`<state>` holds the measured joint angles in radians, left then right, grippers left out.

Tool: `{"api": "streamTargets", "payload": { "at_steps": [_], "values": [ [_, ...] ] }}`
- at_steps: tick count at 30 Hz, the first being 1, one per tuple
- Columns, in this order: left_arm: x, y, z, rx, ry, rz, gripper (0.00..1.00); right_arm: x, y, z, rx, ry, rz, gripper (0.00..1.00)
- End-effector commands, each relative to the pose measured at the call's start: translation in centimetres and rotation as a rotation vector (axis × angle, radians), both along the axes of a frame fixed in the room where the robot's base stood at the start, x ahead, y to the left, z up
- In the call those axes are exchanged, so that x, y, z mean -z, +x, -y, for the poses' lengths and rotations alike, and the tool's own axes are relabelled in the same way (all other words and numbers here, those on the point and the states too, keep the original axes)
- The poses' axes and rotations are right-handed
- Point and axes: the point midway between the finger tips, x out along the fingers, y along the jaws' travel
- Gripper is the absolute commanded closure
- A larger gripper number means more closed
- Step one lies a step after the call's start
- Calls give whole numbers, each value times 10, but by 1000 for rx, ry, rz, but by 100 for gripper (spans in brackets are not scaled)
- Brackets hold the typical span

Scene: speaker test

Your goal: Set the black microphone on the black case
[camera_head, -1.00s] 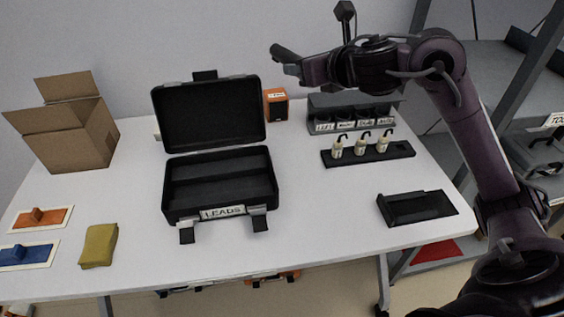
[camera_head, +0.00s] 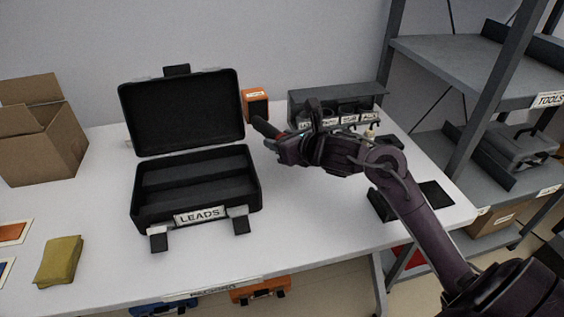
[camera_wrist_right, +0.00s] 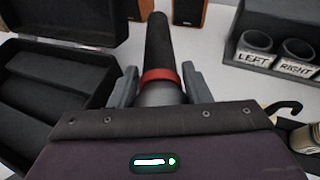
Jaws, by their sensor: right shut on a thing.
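The black case (camera_head: 193,180), labelled LEADS, stands open on the white table with its lid up at the back. Its inside looks empty. My right gripper (camera_head: 287,145) is just right of the case and is shut on the black microphone (camera_head: 265,127). In the right wrist view the microphone (camera_wrist_right: 158,48) points away from the gripper (camera_wrist_right: 160,88), with a red ring near the fingers. The case (camera_wrist_right: 45,85) shows at the left there, apart from the microphone. My left gripper is not in view.
An orange speaker box (camera_head: 256,104) stands behind the microphone. A grey rack with labelled cups (camera_head: 300,98) is at the back right, partly behind my arm. A yellow cloth (camera_head: 58,262) and a cardboard box (camera_head: 45,155) are at the left. Table in front of my gripper is clear.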

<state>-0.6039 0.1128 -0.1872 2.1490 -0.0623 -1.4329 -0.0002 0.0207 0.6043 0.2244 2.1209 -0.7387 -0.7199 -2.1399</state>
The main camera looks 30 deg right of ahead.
Motion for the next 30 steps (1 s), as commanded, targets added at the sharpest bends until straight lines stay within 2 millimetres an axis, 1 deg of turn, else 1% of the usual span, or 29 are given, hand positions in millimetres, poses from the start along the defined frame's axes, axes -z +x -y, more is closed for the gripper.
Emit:
{"api": "streamTargets", "payload": {
  "at_steps": [1,5,7,9,12,20,26,27,30],
  "values": [
    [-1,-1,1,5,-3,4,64,9,0,0,0,3,0,90],
    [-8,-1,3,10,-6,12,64,17,0,0,0,3,2,90],
    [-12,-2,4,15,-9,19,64,28,0,0,0,3,-1,90],
    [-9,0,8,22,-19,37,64,39,0,0,1,5,-2,90],
    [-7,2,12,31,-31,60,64,50,0,0,0,3,0,90],
    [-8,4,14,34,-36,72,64,51,0,0,0,-1,3,90],
    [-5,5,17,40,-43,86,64,54,0,0,0,-1,3,90],
    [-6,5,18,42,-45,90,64,55,0,0,0,0,1,54],
    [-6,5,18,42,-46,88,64,54,0,0,0,0,1,41]
  ]
}}
